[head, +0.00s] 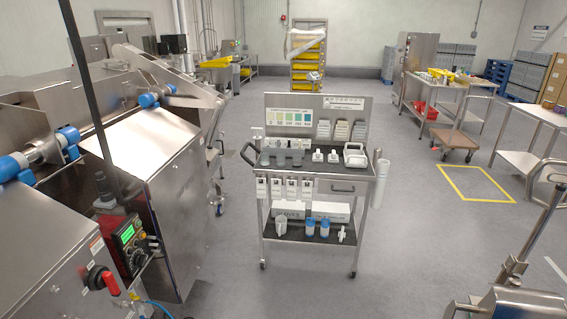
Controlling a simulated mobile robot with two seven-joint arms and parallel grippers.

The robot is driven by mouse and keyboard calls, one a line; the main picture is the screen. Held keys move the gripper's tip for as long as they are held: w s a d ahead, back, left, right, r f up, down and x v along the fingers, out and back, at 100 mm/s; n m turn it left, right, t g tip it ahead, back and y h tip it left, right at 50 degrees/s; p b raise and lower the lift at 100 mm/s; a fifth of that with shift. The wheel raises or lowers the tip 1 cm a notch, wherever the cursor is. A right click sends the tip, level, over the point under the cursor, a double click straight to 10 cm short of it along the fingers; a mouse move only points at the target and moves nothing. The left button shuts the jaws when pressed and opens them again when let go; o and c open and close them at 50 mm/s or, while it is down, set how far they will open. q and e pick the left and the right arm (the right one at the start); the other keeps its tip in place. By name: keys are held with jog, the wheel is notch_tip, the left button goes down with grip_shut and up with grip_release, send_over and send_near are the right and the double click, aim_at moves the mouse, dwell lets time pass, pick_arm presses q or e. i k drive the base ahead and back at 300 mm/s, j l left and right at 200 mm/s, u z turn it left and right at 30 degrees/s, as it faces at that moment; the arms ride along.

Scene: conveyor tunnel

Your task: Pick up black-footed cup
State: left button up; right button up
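A steel cart (322,187) stands in the middle of the floor in the head view, a little way off. Its top has a dark mat with several small items. A few small grey cup-like items (281,158) stand at the left of the mat, too small to tell whether any has a black foot. A white jug-like vessel (282,227) stands on the lower shelf; its foot is not clear. I cannot tell which item is the black-footed cup. Neither of my grippers is in view.
Small white bottles (317,155) and a white handled container (354,156) share the cart top. Blue-and-white bottles (310,228) stand below. A steel machine with a control panel (130,244) fills the left. Grey floor (410,240) is clear right of the cart.

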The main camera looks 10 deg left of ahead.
aim_at(296, 159)
jog(key=i+j, duration=0.9)
jog(key=j, duration=0.15)
